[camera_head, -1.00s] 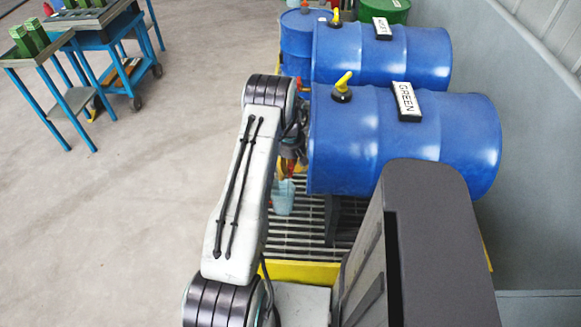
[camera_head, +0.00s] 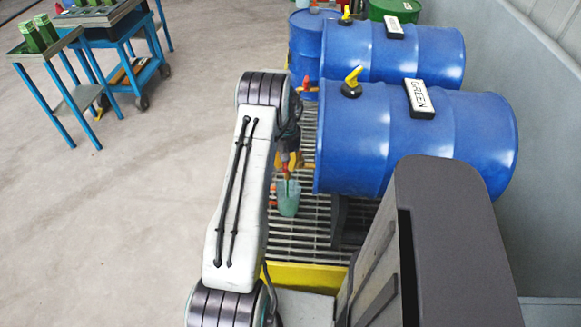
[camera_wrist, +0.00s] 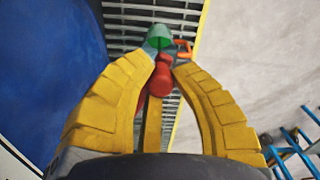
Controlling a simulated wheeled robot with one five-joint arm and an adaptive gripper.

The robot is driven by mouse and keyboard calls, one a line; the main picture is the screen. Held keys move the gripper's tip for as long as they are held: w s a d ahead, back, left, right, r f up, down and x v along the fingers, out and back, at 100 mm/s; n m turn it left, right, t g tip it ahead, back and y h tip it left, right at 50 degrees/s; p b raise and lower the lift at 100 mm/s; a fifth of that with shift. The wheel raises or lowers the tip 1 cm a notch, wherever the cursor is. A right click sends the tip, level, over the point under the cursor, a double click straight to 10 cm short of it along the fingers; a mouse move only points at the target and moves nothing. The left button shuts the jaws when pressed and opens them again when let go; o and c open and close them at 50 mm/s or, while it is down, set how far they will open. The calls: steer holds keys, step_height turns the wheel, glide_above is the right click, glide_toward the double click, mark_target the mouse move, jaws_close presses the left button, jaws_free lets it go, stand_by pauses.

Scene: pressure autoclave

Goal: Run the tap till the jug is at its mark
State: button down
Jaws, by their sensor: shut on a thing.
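The jug (camera_head: 288,203) is a small translucent cup on the slatted grate, below the front of the blue drum labelled GREEN (camera_head: 345,140). Green shows in the jug, and a thin green streak runs down into it from the red tap (camera_head: 286,172). In the wrist view the jug (camera_wrist: 157,35) lies beyond the tap (camera_wrist: 160,82), with green inside; an orange handle is at its side. My gripper (camera_wrist: 164,64) has its yellow fingers closed around the red tap. The jug's mark and exact level cannot be made out.
A second blue drum (camera_head: 395,55) lies behind, with an upright blue drum (camera_head: 306,45) and a green drum (camera_head: 395,10) farther back. The grate (camera_head: 310,228) has a yellow edge. Blue-legged carts (camera_head: 110,50) stand at upper left. The floor at left is clear.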

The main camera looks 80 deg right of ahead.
steer(key=shift+w+d+f+m, duration=0.1)
steer(key=shift+w+m, duration=0.3)
steer(key=shift+m, duration=0.1)
steer(key=c, duration=1)
jaws_free()
steer(key=shift+c, duration=0.2)
steer(key=shift+r, duration=0.2)
step_height(320, 180, up, 12)
steer(key=shift+f, duration=0.15)
